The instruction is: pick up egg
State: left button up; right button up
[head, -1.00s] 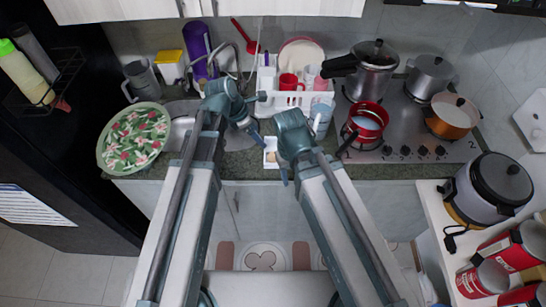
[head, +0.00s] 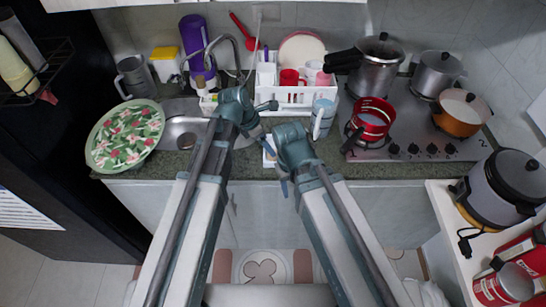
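A small white tray (head: 267,160) sits at the counter's front edge. It is mostly hidden behind my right gripper (head: 277,170), which is at and over it. I cannot make out the egg now; in the earlier view a small brownish shape, possibly the egg, lay in the tray. A finger of my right gripper points down at the counter edge, and the gap between its fingers is not clear. My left gripper (head: 267,118) is open and empty in front of the sink and dish rack, behind and left of the tray.
A white dish rack (head: 290,97) with cups stands behind. A blue-white mug (head: 323,118) stands close right of my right gripper. A red pot (head: 371,118) is on the stove (head: 420,130). The sink (head: 180,132) and a floral plate (head: 125,137) are left.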

pick_arm(q)
jog(key=b+x, duration=0.3)
jog(key=x, duration=0.1)
jog(key=shift+s+a+f+b, duration=0.15)
jog(key=shift+f+b, duration=0.05)
jog(key=shift+b, duration=0.15)
jog(key=shift+d+f+b, duration=0.25)
jog(key=shift+f+b, duration=0.2)
jog(key=shift+r, duration=0.1)
jog(key=shift+c, duration=0.7)
grip_shut()
jog(key=shift+r, duration=0.1)
